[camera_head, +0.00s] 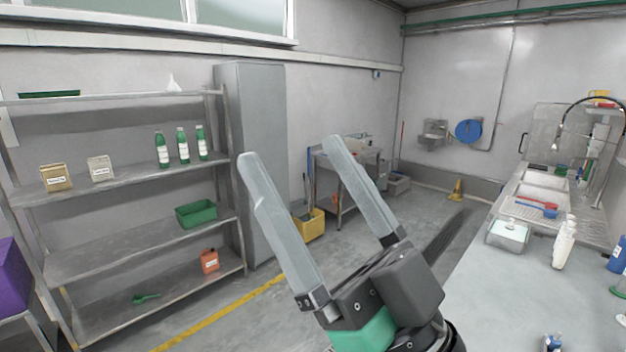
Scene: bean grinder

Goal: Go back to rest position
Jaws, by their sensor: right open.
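My right gripper (292,165) comes up from the bottom middle of the head view. Its two long grey fingers stand wide apart and point up and away. It is open, with nothing between the fingers, and it touches nothing that I can see. My left gripper is not in view. No bean grinder shows in this view.
A metal shelf rack (130,188) with bottles, boxes and a green bin (197,214) stands at left. Open floor lies between.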

